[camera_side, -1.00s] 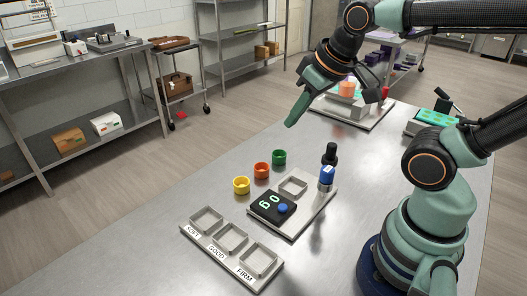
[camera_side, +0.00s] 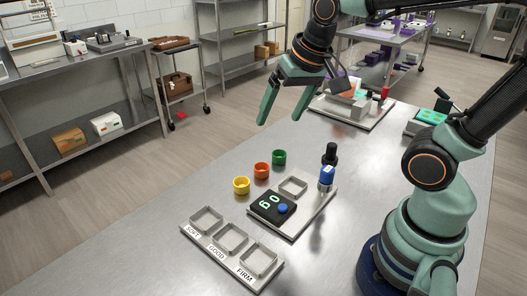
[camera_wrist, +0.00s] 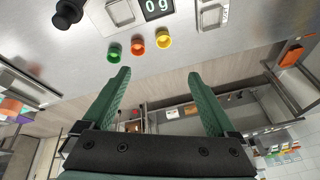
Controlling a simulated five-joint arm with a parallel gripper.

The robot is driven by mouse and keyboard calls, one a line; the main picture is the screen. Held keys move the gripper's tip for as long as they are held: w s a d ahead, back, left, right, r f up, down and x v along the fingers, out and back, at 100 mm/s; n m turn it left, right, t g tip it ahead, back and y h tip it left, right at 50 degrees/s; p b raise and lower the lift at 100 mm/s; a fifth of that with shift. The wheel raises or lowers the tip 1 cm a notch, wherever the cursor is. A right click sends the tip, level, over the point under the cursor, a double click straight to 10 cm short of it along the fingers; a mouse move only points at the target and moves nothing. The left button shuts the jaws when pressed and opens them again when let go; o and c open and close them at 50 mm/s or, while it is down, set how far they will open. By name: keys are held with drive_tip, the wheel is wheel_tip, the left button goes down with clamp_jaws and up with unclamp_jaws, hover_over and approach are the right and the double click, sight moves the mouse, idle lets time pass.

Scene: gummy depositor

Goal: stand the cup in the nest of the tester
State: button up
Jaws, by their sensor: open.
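A yellow cup (camera_side: 241,186), an orange cup (camera_side: 261,171) and a green cup (camera_side: 279,157) stand upright in a row on the metal table. They also show in the wrist view as yellow (camera_wrist: 163,40), orange (camera_wrist: 137,45) and green (camera_wrist: 114,54). My gripper (camera_side: 280,120) is open and empty, above and behind the cups.
A tray with three square compartments (camera_side: 231,238), marked SOFT, GOOD and FIRM, lies in front of the tester. A machine on a plate (camera_side: 350,103) stands behind, partly hidden by my gripper. A teal mould (camera_side: 432,117) is at the back right. Table left of the cups is clear.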

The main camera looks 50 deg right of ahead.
drive_tip(key=w+f+m+g, duration=0.2)
drive_tip(key=w+f+m, duration=0.2)
drive_tip(key=w+m, duration=0.4)
drive_tip(key=m+g, duration=0.3)
drive_tip(key=m, duration=0.7)
hover_over(241, 179)
drive_tip(key=s+a, duration=0.2)
wheel_tip(241, 179, down, 8)
drive_tip(key=f, duration=1.2)
drive_tip(key=shift+w+d, duration=0.25)
drive_tip(key=shift+d, duration=0.05)
drive_tip(key=c, duration=1.4)
wheel_tip(241, 179, up, 20)
